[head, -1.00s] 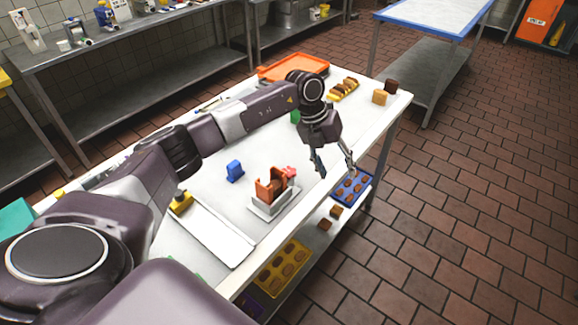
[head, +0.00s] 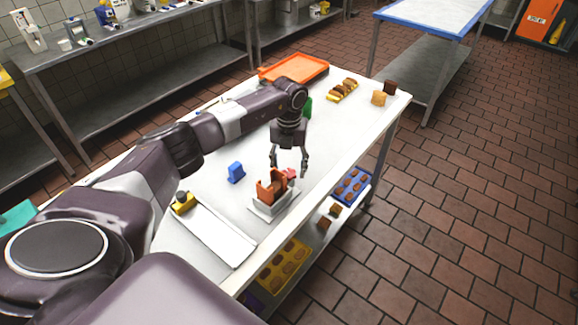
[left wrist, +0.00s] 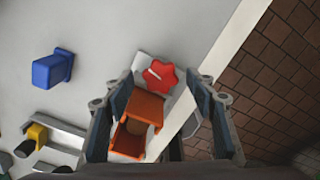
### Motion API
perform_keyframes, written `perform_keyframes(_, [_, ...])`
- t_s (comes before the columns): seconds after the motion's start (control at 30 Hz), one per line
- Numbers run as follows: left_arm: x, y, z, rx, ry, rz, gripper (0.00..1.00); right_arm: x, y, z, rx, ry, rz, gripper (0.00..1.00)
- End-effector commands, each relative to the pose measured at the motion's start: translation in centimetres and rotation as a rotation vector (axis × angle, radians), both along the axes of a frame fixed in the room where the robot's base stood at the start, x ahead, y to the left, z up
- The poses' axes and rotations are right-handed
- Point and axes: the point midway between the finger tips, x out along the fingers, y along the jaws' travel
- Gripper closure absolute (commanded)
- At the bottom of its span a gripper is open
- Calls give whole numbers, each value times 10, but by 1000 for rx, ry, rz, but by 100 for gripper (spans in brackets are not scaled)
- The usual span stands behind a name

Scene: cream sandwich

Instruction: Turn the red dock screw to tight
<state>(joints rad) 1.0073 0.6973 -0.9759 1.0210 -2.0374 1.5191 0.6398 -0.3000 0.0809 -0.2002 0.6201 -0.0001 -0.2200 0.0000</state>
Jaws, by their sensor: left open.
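The red dock screw (left wrist: 160,76) is a star-shaped knob with a pale mark, at the end of the orange dock (left wrist: 138,122). In the head view the screw (head: 291,173) is small and partly behind the dock (head: 268,188), which stands on a grey base (head: 272,208). My left gripper (head: 288,172) is open above the screw, fingers pointing down. In the left wrist view the screw shows just beyond and between the open fingers (left wrist: 166,98), with nothing held. I cannot tell whether any finger touches it. My right gripper is not in view.
A blue block (head: 236,171) stands left of the dock. A white board (head: 215,232) with a yellow piece (head: 183,203) at its end lies in front. An orange tray (head: 293,68) and bread pieces (head: 343,90) are farther back. The tabletop's right edge runs close to the dock.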

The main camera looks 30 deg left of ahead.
Motion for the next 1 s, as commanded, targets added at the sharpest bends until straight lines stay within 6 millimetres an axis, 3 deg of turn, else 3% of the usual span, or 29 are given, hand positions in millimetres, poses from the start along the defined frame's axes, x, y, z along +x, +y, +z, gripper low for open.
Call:
perform_keyframes(0.2, [0,0,-1,-1,0,-1,49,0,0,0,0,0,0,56])
perform_keyframes(0.6, [0,0,-1,-1,0,-1,91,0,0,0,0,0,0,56])
perform_keyframes(1.0, [0,0,-3,-1,-1,-90,91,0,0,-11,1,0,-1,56])
